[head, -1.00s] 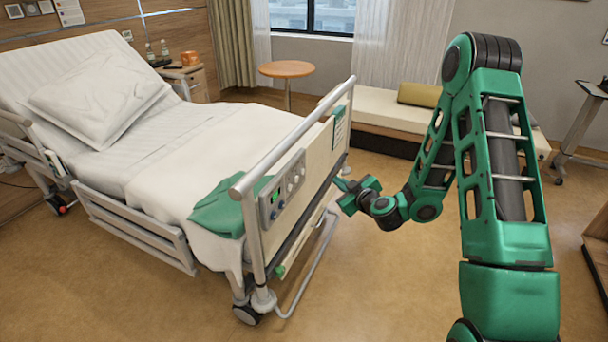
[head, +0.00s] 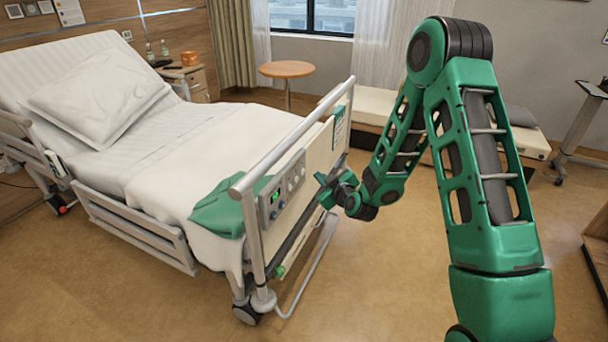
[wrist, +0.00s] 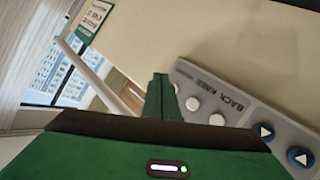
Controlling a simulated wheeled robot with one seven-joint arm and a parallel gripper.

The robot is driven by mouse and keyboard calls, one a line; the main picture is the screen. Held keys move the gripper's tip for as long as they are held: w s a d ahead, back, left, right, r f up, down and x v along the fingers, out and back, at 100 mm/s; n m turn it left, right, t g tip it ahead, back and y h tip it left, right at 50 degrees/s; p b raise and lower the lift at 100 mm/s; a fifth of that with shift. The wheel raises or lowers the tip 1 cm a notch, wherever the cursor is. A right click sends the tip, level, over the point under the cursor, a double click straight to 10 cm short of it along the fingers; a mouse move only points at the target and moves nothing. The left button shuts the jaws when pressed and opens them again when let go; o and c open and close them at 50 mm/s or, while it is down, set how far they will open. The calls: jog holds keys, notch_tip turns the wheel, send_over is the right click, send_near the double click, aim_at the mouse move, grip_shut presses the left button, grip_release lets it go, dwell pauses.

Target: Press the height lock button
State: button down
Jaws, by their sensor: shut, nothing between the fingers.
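The bed's control panel (head: 281,190) is a grey plate on the outer face of the footboard, with a small green display and several round buttons. In the wrist view the panel (wrist: 240,118) runs down to the right, with white round buttons (wrist: 192,104) and blue arrow buttons (wrist: 263,131). "BACK" and "KNEE" labels are readable; I cannot tell which button is the height lock. My gripper (head: 321,184) is shut and empty, just right of the panel. In the wrist view its fingertips (wrist: 160,79) lie beside the panel's upper left end. Contact cannot be told.
The footboard (head: 318,152) has a metal top rail (head: 292,140) and a green-and-white card (head: 339,127). A green cloth (head: 220,208) hangs over the bed's foot end. A padded bench (head: 372,106) stands behind.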

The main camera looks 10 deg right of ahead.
jog(key=shift+w+a, duration=0.6)
jog(key=shift+a, duration=0.25)
dwell(1.6)
jog(key=shift+w+a, duration=0.25)
jog(key=shift+a, duration=0.1)
jog(key=shift+w+a, duration=0.25)
jog(key=shift+a, duration=0.05)
dwell(0.8)
jog(key=shift+s+d, duration=0.5)
jog(key=shift+d, duration=0.15)
dwell(0.4)
jog(key=shift+s+d+r, duration=0.1)
jog(key=shift+s+d, duration=0.65)
jog(key=shift+d, duration=0.25)
jog(key=shift+s+d, duration=0.7)
jog(key=shift+d, duration=0.3)
